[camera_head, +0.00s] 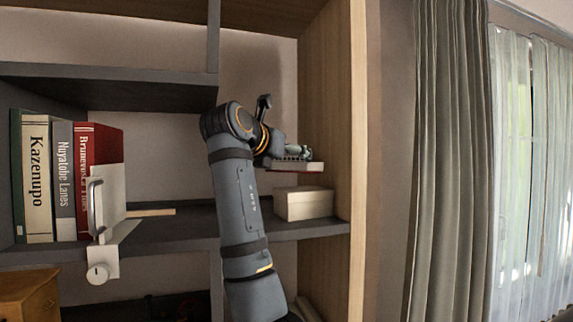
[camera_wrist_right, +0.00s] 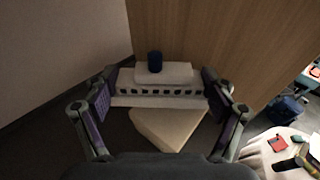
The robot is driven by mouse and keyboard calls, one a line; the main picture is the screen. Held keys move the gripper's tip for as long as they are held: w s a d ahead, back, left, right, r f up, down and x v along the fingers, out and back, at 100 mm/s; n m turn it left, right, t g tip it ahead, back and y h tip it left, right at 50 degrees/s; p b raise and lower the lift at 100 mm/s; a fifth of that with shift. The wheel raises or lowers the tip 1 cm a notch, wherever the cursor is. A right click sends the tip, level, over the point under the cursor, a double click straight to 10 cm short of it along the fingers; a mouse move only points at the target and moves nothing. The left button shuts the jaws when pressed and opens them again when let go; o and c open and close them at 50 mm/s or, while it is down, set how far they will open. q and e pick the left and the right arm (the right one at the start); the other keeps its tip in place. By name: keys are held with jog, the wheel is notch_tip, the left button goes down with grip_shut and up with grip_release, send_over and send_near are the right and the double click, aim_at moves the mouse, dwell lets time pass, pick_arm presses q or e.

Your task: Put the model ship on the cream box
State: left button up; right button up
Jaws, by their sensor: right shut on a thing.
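The model ship (camera_head: 296,166) has a red lower hull in the head view. In the right wrist view it is a white ship (camera_wrist_right: 160,88) with a row of dark windows and a dark blue funnel. My right gripper (camera_head: 298,153) is shut on it, with one finger at each end in the wrist view (camera_wrist_right: 160,96). The cream box (camera_head: 304,204) stands on the shelf below the ship, with a gap between them in the head view. In the wrist view the box (camera_wrist_right: 168,128) is partly hidden by the ship. My left gripper is not in view.
The dark shelf board (camera_head: 180,231) carries several upright books (camera_head: 60,180) at the left, beside a white object (camera_head: 109,205). A wooden side panel (camera_head: 342,130) stands close to the right of the box. A dark divider (camera_head: 214,290) is below the shelf.

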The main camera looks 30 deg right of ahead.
aim_at(284, 171)
jog(key=shift+w+f+p, duration=0.1)
jog(key=shift+f+p, duration=0.25)
jog(key=shift+p, duration=0.1)
jog(key=shift+w+f+p, duration=0.15)
jog(key=shift+f+p, duration=0.2)
jog(key=shift+f, duration=0.25)
jog(key=shift+w+f+p, duration=0.15)
jog(key=shift+f+p, duration=0.15)
jog(key=shift+f, duration=0.3)
jog(key=shift+w+f, duration=0.1)
jog(key=shift+f, duration=0.25)
jog(key=shift+s, duration=0.2)
jog(key=shift+f, duration=0.15)
jog(key=o, duration=1)
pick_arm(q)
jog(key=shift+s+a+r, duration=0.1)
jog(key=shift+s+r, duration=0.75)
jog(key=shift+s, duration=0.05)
pick_arm(e)
jog(key=shift+o, duration=0.9)
